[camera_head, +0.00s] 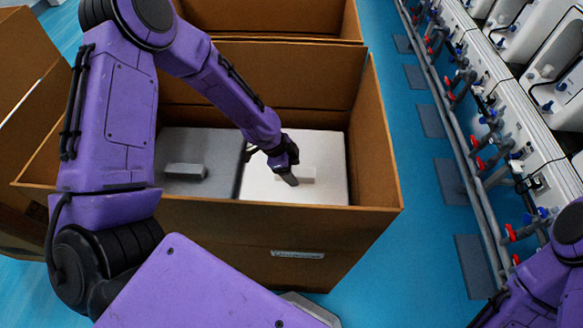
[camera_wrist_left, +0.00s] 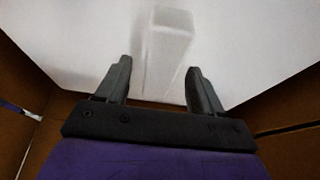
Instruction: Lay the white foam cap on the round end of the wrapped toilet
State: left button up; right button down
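The white foam cap (camera_head: 325,150) is a flat white slab with a raised block-shaped grip, lying in the right half of an open cardboard box. It fills the top of the left wrist view (camera_wrist_left: 75,45). My left gripper (camera_head: 291,180) reaches down into the box, over the cap's raised block. In the left wrist view my left gripper (camera_wrist_left: 159,70) has its fingers apart, with the white block (camera_wrist_left: 170,35) ahead of and between them; contact cannot be told. I cannot make out the wrapped toilet. My right gripper is outside both views.
A grey slab (camera_head: 205,145) with a similar block lies left of the cap. The cardboard box (camera_head: 385,150) has tall walls around both. Another box (camera_head: 275,15) stands behind. A test line (camera_head: 480,110) with pipes and valves runs along the right; blue floor (camera_head: 400,250) lies between.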

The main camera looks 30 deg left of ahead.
pick_arm(q)
jog(key=v, duration=1)
jog(key=shift+r+p, duration=0.3)
jog(key=shift+p, duration=0.05)
